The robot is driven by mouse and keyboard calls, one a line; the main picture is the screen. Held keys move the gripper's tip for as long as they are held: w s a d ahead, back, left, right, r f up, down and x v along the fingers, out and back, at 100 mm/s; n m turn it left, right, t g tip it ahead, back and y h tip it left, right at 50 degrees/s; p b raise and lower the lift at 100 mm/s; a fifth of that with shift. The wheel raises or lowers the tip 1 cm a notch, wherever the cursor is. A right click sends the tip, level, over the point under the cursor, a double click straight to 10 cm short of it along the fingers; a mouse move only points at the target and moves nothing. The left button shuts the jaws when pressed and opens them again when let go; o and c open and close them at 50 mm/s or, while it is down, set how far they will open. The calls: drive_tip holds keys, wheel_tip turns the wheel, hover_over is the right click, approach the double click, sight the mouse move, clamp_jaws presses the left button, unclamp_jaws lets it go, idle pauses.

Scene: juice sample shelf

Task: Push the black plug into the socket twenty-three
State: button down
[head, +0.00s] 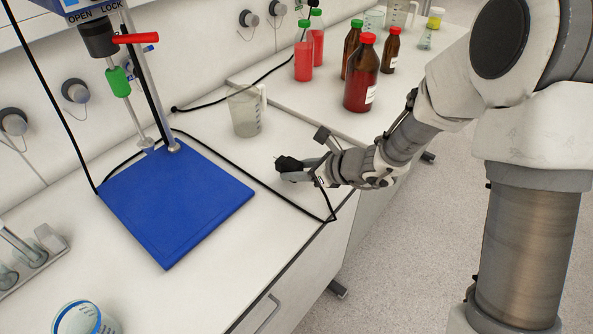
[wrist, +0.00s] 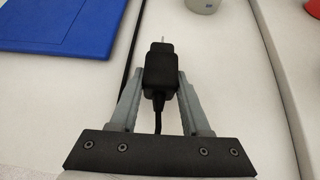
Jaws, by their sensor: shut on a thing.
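My gripper (head: 299,172) is shut on the black plug (head: 287,163), above the front part of the bench to the right of the blue base plate. In the wrist view the plug (wrist: 160,72) sits between the two grey fingers, its metal pin pointing away from my gripper and its cable trailing back. Round wall sockets show in the head view: one at far left (head: 14,122), one above the blue plate (head: 76,91), and two more at the back (head: 249,18) (head: 277,8). No socket number is readable, so I cannot tell which is twenty-three. The plug is apart from all of them.
A stirrer stand on a blue base plate (head: 175,205) stands at left. A clear beaker (head: 245,112) stands behind my gripper. Bottles, including a red-capped brown one (head: 362,80), stand farther back. A black cable (head: 260,180) loops over the bench and its front edge.

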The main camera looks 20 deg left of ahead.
sight(290, 161)
drive_tip(key=shift+r+p, duration=0.75)
drive_tip(key=shift+r, duration=0.75)
drive_tip(key=w+d+r+m+t+h, duration=0.1)
drive_tip(key=d+r+m+t+h, duration=0.1)
drive_tip(key=d, duration=0.7)
drive_tip(key=w+d+r+m+t+h, duration=0.2)
drive_tip(key=d+m, duration=0.3)
drive_tip(key=d, duration=0.5)
drive_tip(key=w+d+r+m+t+h, duration=0.2)
drive_tip(key=d+r+m+t+h, duration=0.1)
drive_tip(key=d, duration=0.7)
drive_tip(key=shift+d+r+m, duration=0.25)
drive_tip(key=shift+r+m, duration=0.05)
drive_tip(key=shift+r, duration=0.2)
drive_tip(key=shift+a, duration=0.1)
